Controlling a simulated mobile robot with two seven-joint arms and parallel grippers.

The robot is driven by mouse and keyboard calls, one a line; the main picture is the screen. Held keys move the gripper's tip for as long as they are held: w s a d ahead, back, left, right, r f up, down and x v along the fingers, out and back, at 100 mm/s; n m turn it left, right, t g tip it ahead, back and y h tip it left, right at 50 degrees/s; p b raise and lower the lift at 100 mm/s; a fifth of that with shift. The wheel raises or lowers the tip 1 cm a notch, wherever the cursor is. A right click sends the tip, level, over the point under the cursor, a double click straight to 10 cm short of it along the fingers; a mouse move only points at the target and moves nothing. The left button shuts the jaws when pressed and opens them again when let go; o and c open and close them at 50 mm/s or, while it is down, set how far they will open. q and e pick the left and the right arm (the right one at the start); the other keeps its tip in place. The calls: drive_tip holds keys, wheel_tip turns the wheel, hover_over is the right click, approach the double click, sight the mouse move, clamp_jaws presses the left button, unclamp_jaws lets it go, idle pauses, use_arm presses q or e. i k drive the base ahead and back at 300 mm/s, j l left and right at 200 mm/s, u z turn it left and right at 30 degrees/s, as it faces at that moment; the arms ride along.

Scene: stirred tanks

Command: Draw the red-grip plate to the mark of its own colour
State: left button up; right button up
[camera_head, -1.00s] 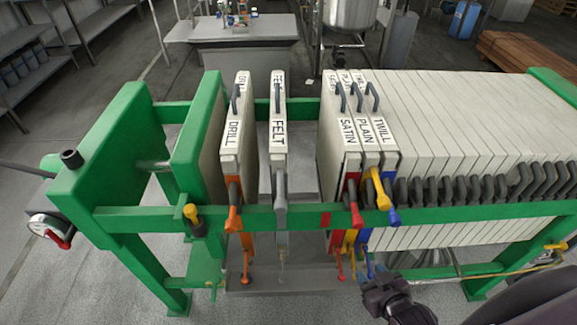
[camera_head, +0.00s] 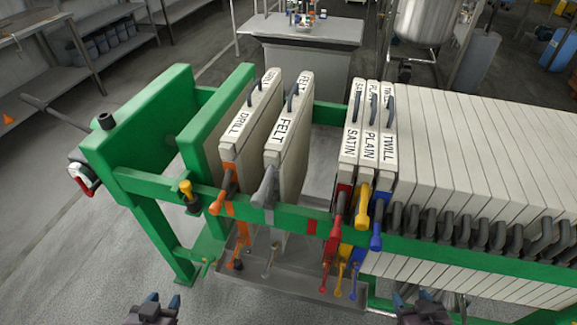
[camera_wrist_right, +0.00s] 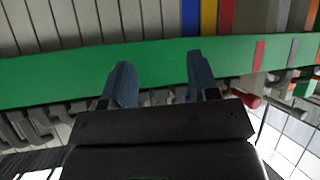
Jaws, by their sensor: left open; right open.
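The red-grip plate, labelled SATIN (camera_head: 351,140), stands upright at the left end of the right-hand pack, beside the PLAIN plate. Its red grip (camera_head: 333,242) hangs at the front of the green rail. A red mark (camera_head: 312,226) is on the rail, left of that grip; the right wrist view also shows a red mark (camera_wrist_right: 259,55). My right gripper (camera_head: 419,297) is open and empty, in front of the rail and right of the red grip. In the wrist view its fingers (camera_wrist_right: 161,82) point toward the rail. My left gripper (camera_head: 164,301) is open and empty at the lower left.
The yellow-grip PLAIN (camera_head: 371,145) and blue-grip TWILL (camera_head: 390,145) plates stand close to the right. The FELT plate (camera_head: 285,135) and orange-grip DRILL plate (camera_head: 243,130) stand left, with a gap between FELT and SATIN. A grey tray (camera_head: 290,287) lies below.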

sight(345, 179)
drive_tip(key=z, duration=0.35)
drive_tip(key=j+z, duration=0.4)
drive_tip(key=k+j+z, duration=0.1)
drive_tip(key=z, duration=0.3)
drive_tip(key=k+j+z, duration=0.1)
drive_tip(key=j, duration=0.2)
drive_tip(key=k+j+z, duration=0.1)
drive_tip(key=j, duration=0.2)
drive_tip(key=k+j+z, duration=0.1)
drive_tip(key=k+j, duration=0.15)
drive_tip(key=j, duration=0.2)
drive_tip(key=k+j, duration=0.35)
drive_tip(key=j, duration=0.3)
